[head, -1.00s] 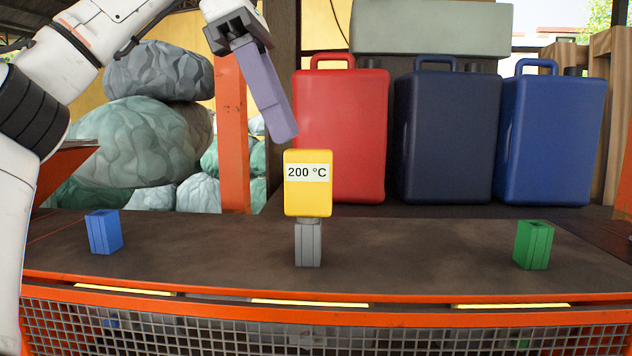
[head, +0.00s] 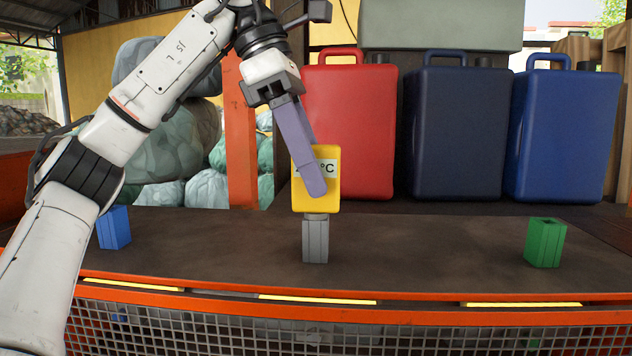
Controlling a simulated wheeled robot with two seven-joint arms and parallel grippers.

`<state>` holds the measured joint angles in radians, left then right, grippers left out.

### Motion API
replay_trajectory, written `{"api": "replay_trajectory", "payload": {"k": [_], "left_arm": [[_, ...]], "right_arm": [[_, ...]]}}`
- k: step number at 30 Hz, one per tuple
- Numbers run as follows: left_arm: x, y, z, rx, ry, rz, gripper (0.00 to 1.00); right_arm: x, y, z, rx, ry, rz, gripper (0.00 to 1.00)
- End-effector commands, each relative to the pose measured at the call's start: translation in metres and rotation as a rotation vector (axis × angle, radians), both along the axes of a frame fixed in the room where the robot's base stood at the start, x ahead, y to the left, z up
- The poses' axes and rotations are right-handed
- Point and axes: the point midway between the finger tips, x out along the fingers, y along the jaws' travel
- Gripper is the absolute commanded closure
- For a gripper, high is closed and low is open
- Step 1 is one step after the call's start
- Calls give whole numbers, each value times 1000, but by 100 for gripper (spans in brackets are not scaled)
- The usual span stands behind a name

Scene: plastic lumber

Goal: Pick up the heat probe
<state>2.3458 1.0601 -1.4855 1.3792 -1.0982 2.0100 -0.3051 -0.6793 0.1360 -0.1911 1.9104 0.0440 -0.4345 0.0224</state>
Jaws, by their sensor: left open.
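The heat probe (head: 330,191) is a yellow block with a white label, partly covered so that only "°C" reads clearly. It stands upright on a grey holder (head: 315,240) in the middle of the dark bench. My left gripper (head: 316,185) reaches down from the upper left. A purple-grey finger overlaps the left part of the probe's face in the head view. The gripper is open; its other finger is hard to make out, and whether the finger touches the probe cannot be told. My right gripper is not in view.
A blue block (head: 114,228) stands at the left of the bench and a green block (head: 545,243) at the right. Red (head: 350,130), navy (head: 455,135) and blue (head: 562,135) canisters stand behind. An orange post (head: 241,140) rises behind the gripper.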

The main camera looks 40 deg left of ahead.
Motion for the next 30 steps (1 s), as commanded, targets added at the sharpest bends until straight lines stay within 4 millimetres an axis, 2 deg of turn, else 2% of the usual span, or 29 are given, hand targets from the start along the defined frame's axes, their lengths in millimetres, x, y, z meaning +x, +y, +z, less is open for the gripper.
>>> {"api": "replay_trajectory", "payload": {"k": [4,14,21,30], "left_arm": [[2,-2,-9,-1,1,0,58],[3,-3,-11,-1,-1,2,58],[3,-3,-11,-1,-2,1,98],[3,-3,-10,-2,-2,1,100]], "right_arm": [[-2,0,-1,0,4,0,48],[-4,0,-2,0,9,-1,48],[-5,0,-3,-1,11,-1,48],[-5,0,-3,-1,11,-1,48]]}}
